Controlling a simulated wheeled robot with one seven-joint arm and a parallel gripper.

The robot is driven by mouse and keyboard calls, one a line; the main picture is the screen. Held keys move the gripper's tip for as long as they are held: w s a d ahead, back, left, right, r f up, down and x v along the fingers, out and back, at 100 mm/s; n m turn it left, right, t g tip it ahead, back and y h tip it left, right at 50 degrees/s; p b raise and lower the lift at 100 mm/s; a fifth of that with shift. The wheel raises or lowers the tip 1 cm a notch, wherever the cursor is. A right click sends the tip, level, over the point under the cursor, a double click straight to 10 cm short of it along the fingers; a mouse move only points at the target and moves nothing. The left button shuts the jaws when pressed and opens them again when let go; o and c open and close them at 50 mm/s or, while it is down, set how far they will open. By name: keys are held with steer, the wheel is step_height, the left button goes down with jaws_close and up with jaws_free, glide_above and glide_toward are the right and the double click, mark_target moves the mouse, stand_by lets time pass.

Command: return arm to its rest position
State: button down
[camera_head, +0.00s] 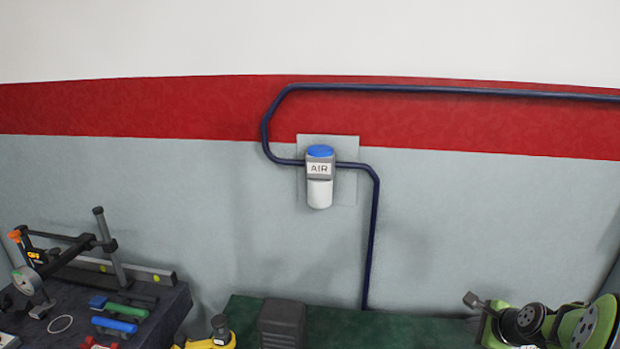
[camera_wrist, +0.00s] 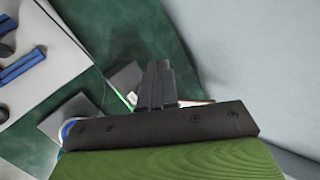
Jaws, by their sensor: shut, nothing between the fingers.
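My gripper (camera_wrist: 158,68) shows in the wrist view, its two dark fingers together with nothing between them. It points over a green surface (camera_wrist: 145,28), and I cannot tell how far above it the fingertips are. Neither my arm nor my gripper shows in the head view.
In the head view a dark table (camera_head: 176,304) with a gauge stand (camera_head: 105,240) and coloured tools is at left. A green bench (camera_head: 400,328) holds a dark box (camera_head: 282,324) and a green machine (camera_head: 550,325). An air unit (camera_head: 319,180) and blue pipe (camera_head: 373,240) are on the wall.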

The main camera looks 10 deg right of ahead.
steer(key=s+a+r+n+g, duration=0.1)
steer(key=a+r+n, duration=0.3)
steer(key=a, duration=0.3)
steer(key=s+a+r+n, duration=0.2)
steer(key=a+r+n, duration=0.15)
steer(key=a, duration=0.25)
steer(key=s+a+r+n+g, duration=0.1)
steer(key=a+r+n, duration=0.25)
steer(key=a, duration=0.35)
steer(key=s+a+r+n, duration=0.1)
steer(key=s+a+n, duration=0.4)
steer(key=s+n, duration=0.2)
steer(key=s+a+r+n, duration=0.1)
steer(key=s+a+n, duration=0.4)
steer(key=s, duration=0.7)
steer(key=shift+r+n+g, duration=0.3)
steer(key=shift+n+g, duration=0.1)
steer(key=shift+n, duration=0.5)
